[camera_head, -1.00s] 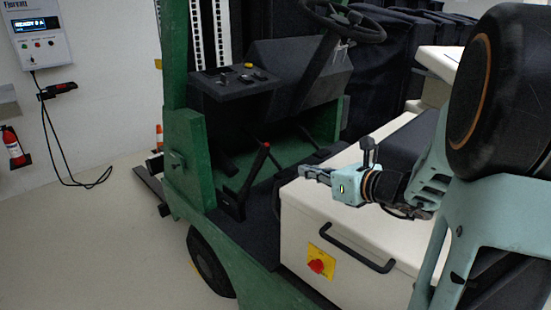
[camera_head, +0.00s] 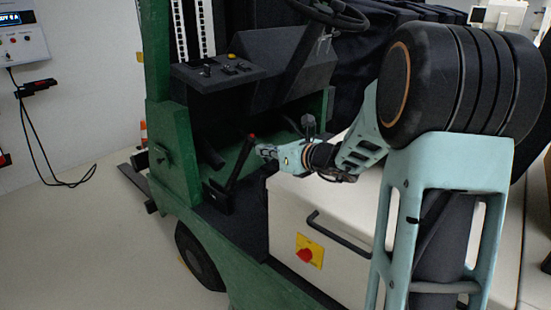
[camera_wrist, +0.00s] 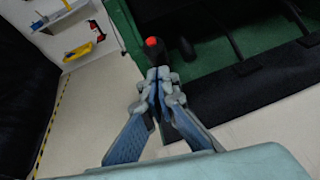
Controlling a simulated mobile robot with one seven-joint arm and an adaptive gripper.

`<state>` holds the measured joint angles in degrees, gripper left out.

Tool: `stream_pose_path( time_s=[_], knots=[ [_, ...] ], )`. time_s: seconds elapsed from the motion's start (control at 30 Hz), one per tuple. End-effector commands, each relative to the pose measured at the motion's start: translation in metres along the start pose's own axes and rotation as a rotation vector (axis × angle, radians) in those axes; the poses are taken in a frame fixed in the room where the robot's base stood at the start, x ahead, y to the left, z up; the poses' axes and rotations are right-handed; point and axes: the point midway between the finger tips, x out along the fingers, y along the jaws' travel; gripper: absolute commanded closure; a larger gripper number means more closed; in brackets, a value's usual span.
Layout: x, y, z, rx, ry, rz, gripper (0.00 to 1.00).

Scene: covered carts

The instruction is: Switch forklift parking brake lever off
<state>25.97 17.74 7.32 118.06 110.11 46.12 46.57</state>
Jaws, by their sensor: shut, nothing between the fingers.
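The parking brake lever (camera_head: 238,161) is black with a red tip and stands tilted on the floor of the green forklift (camera_head: 178,150), left of the cream seat box. The lever leans to the right in the head view. My gripper (camera_head: 260,151) is shut and empty, pointing left with its fingertips close to the lever's upper part, just below the red tip. In the wrist view the red tip (camera_wrist: 152,43) shows just beyond my shut fingertips (camera_wrist: 158,76). I cannot tell whether they touch the lever.
The seat box (camera_head: 285,218) has a black handle (camera_head: 340,237) and a red knob (camera_head: 305,255) on a yellow plate. The steering wheel (camera_head: 330,12) and dashboard (camera_head: 215,72) are above and behind the lever. A wall charger (camera_head: 18,40) with hanging cables is at left.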

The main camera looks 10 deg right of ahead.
Motion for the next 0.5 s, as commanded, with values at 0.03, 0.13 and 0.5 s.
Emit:
stream_pose_path(
  time_s=[0.03, 0.13, 0.5],
  knots=[
    [0.004, 0.0, 0.0043, 0.0, 0.0, 0.001, 1.0],
    [0.0087, -0.0003, 0.0086, 0.001, 0.002, 0.0, 1.0],
    [0.0111, -0.0003, 0.0111, 0.001, 0.001, 0.0, 1.0]
  ],
)
